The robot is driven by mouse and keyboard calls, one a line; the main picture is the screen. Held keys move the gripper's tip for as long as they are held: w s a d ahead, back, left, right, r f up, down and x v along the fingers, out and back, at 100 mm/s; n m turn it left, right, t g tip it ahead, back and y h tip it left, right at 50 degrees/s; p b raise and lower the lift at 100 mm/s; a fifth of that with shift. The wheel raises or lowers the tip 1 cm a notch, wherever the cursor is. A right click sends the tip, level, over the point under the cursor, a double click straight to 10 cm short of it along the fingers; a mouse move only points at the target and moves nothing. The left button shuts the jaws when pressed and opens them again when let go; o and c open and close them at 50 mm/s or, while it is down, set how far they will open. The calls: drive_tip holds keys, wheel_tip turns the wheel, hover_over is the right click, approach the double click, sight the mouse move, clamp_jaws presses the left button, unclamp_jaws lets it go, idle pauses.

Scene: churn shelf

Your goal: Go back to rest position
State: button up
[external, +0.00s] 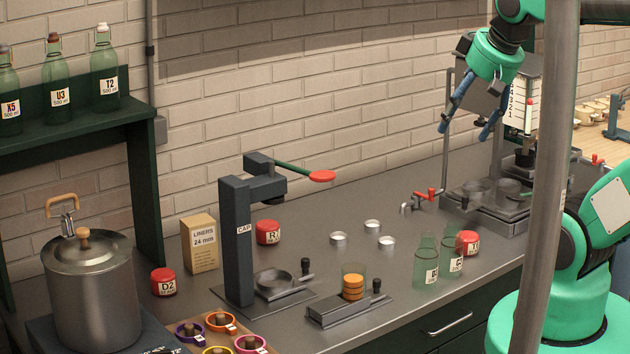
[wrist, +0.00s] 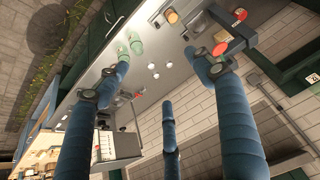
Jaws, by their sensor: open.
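My gripper (external: 468,115) hangs high above the back right of the counter in the external view, on the teal arm. Its blue fingers are spread apart and nothing is between them. In the wrist view the blue fingers (wrist: 158,85) reach out wide apart over the counter, which lies well below, with empty space between them. The gripper touches no object. In the external view a pole at the right hides part of my arm.
The counter (external: 330,205) holds a dark capping press (external: 238,245), green glasses (external: 427,262), red-lidded jars (external: 268,232) and small silver lids (external: 372,226). A steel pot (external: 90,290) stands left. A metal station (external: 490,205) stands below my gripper. Bottles (external: 57,85) line the shelf.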

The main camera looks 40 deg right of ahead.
wheel_tip(320, 180, down, 6)
drive_tip(key=b, duration=0.6)
drive_tip(key=shift+f+b, duration=0.25)
drive_tip(key=shift+b, duration=0.05)
drive_tip(key=shift+o, duration=0.4)
drive_tip(key=shift+r, duration=0.15)
idle(0.8)
